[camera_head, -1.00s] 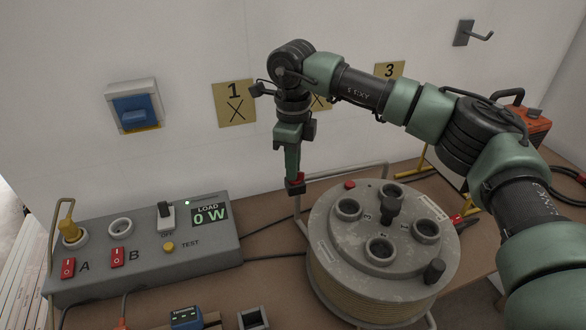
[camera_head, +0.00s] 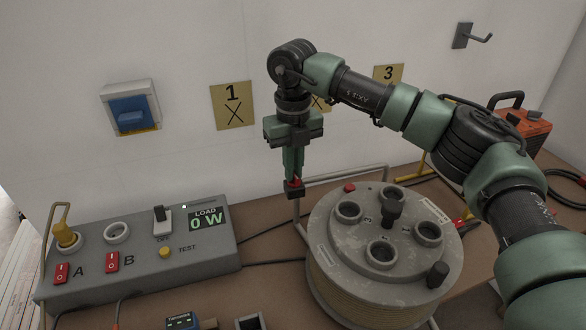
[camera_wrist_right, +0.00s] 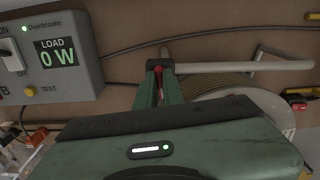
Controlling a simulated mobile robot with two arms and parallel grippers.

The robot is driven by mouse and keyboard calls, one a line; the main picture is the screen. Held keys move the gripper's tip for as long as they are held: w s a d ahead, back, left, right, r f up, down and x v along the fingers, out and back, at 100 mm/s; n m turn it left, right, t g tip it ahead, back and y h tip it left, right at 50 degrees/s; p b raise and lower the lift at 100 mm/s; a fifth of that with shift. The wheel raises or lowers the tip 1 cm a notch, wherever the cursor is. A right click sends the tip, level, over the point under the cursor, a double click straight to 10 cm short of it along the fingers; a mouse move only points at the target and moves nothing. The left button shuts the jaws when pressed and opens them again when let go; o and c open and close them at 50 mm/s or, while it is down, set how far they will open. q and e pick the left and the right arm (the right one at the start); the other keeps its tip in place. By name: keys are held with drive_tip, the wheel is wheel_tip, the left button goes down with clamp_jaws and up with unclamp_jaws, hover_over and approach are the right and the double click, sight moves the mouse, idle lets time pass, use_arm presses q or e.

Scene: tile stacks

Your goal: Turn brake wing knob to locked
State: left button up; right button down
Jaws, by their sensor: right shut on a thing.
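My right gripper (camera_head: 293,186) points down beside the left side of the cable reel (camera_head: 325,255), by its grey tube frame (camera_head: 345,174). It is shut on a small red part that appears to be the brake wing knob (camera_head: 294,182). In the right wrist view, red shows between the two close green fingers (camera_wrist_right: 162,92), next to the grey tube. The fingers hide most of the knob, and any lock marking cannot be read. My left gripper is in neither view.
The grey load panel (camera_head: 215,255) with switches stands to the left, reading 0 W. A small red piece (camera_head: 349,188) and a black crank knob (camera_head: 437,274) sit on the reel's top. Cables cross the bench between panel and reel. An orange case (camera_head: 525,130) stands behind right.

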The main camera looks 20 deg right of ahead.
drive_tip(key=shift+r+m, duration=0.1)
drive_tip(key=shift+m, duration=0.5)
drive_tip(key=c, duration=1.5)
unclamp_jaws()
drive_tip(key=shift+c, duration=0.2)
wheel_tip(320, 180, up, 8)
drive_tip(key=shift+f+b, duration=0.1)
drive_tip(key=shift+b, duration=0.35)
